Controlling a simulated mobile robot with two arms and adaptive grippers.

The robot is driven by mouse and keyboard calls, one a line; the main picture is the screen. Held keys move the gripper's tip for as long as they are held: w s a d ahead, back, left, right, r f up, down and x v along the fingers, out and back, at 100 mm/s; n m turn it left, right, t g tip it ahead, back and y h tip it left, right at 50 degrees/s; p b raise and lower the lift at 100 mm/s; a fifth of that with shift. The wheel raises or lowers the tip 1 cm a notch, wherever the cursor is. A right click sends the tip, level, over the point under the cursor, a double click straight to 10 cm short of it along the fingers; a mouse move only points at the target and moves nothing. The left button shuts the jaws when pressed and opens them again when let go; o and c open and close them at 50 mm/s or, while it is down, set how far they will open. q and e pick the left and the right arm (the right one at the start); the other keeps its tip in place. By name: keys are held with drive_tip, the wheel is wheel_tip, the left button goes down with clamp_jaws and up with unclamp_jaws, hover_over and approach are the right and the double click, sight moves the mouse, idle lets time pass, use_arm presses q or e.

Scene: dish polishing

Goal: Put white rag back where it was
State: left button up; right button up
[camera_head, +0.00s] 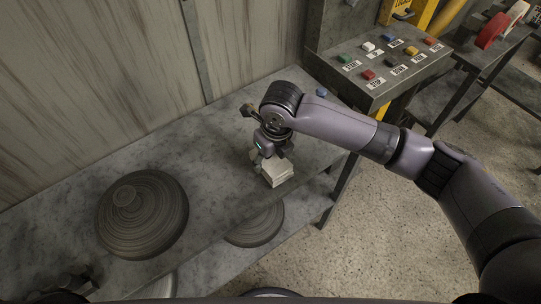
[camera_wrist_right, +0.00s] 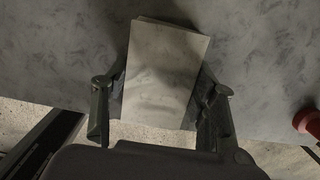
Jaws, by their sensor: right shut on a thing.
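The white rag (camera_head: 277,174) is a folded, block-like stack at the front edge of the grey shelf top (camera_head: 215,150) in the head view. My right gripper (camera_head: 269,157) is above it and shut on it. In the right wrist view the rag (camera_wrist_right: 166,70) lies between the two fingers. I cannot tell whether the rag touches the top. A dark shape at the lower left of the head view looks like my left gripper (camera_head: 72,284); its jaws are unclear.
A ridged grey dish (camera_head: 142,215) lies on the top at left. Another dish (camera_head: 256,226) is on the lower level. A button panel (camera_head: 382,62) stands at back right. A red object (camera_wrist_right: 307,122) shows at the wrist view's right edge. The top between dish and rag is clear.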

sight(274, 163)
drive_tip(key=shift+f, duration=0.1)
drive_tip(key=o, duration=1.3)
drive_tip(key=shift+c, duration=0.2)
wheel_tip(274, 163, up, 12)
drive_tip(key=s+b, duration=0.1)
drive_tip(key=b, duration=0.1)
drive_tip(key=shift+s+d, duration=0.2)
drive_tip(key=shift+d, duration=0.25)
